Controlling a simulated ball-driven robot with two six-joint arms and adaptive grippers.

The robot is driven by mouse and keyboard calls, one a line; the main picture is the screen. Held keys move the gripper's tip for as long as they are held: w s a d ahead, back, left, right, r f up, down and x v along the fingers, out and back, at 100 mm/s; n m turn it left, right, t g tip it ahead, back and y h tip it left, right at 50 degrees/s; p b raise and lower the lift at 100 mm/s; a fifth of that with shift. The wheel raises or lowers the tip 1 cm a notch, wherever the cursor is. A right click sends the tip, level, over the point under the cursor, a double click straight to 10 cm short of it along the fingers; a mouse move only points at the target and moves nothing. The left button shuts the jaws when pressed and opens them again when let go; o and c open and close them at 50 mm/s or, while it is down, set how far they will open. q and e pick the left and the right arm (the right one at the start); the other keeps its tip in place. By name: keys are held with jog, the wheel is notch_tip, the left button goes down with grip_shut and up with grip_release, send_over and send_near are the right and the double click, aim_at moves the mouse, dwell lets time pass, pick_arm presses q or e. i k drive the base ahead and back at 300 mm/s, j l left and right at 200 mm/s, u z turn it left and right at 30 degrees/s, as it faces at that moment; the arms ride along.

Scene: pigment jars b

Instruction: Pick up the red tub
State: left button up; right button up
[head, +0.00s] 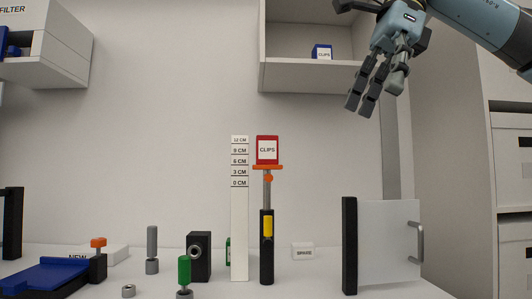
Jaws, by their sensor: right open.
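The red tub (267,140) bears a white label reading CLIPS. It rests upright on an orange platform (267,167) on top of a stand with a black lower post (267,262) and a yellow part. My right gripper (376,96) is up at the upper right, above and to the right of the red tub, well apart from it. Its fingers point down and left, open, with nothing seen between them. My left gripper is not in view.
A white height scale (239,215) stands just left of the stand. A clear panel with a handle (390,240) stands right. A black block (199,257) and green-topped peg (184,270) stand left.

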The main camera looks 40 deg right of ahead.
aim_at(267, 146)
jog(key=i+l, duration=0.45)
jog(key=l, duration=0.15)
jog(key=i+l, duration=0.5)
jog(key=l, duration=0.1)
